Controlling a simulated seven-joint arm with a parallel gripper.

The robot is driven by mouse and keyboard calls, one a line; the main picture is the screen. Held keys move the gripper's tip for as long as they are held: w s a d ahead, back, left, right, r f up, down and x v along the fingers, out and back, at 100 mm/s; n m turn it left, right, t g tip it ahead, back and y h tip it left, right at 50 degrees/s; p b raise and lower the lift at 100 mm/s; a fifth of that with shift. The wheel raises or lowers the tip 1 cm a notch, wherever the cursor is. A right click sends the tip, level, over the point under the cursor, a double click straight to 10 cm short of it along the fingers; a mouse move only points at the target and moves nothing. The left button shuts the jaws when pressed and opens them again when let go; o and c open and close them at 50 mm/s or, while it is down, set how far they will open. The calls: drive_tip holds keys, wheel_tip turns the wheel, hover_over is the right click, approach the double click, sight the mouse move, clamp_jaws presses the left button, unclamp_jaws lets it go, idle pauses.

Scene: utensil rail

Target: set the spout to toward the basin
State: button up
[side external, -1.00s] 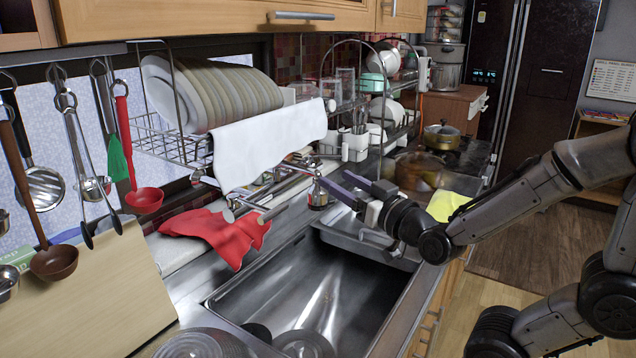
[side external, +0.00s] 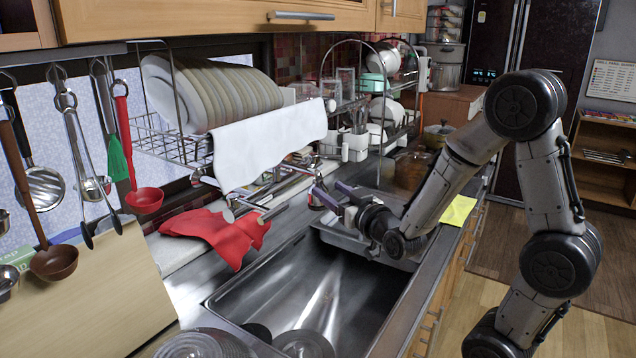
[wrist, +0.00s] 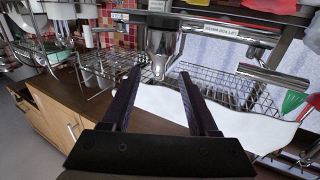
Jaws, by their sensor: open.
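The metal tap's spout (side external: 319,184) reaches out from the wall side, over the back part of the sink basin (side external: 300,285), with its nozzle pointing down. My gripper (side external: 328,192) is open at the nozzle, partly covering it in the side view. In the wrist view, the spout's nozzle (wrist: 162,42) shows just beyond and between the two dark fingertips of my gripper (wrist: 160,73). I cannot tell whether either finger touches it. A bare metal cylinder (side external: 273,213) of the tap sticks out left of the spout.
A white cloth (side external: 268,145) hangs from the dish rack above the tap. A red cloth (side external: 215,235) lies on the sink's left edge. Utensils such as a red ladle (side external: 144,200) hang at the left. A yellow cloth (side external: 458,210) lies on the counter right of the sink.

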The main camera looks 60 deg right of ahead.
sight(321, 184)
drive_tip(key=x, duration=0.6)
drive_tip(key=shift+d, duration=0.1)
clamp_jaws()
idle(1.3)
